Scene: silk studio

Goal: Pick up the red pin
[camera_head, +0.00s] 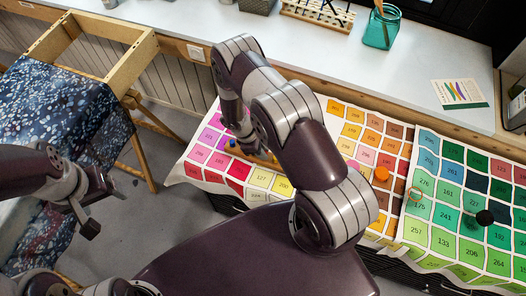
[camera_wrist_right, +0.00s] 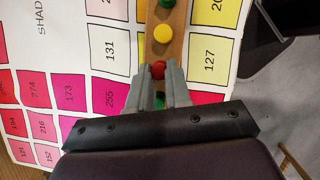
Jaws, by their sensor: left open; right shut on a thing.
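The red pin (camera_wrist_right: 158,70) shows in the right wrist view between the fingertips of my right gripper (camera_wrist_right: 159,80), which is shut on it. It stands over a wooden strip (camera_wrist_right: 177,42) in line with other pins; I cannot tell whether it is still seated. In the head view my right arm hides the red pin and the right gripper's tips, while part of the wooden strip (camera_head: 262,158) shows below the arm. My left gripper (camera_head: 90,213) is open and empty at the left, away from the strip.
A yellow pin (camera_wrist_right: 163,34) and a green pin (camera_wrist_right: 160,101) flank the red pin. The strip lies on a numbered colour chart (camera_head: 205,160). An orange pin (camera_head: 381,175) and a black pin (camera_head: 485,217) stand on the charts to the right. A wooden frame (camera_head: 120,68) stands at left.

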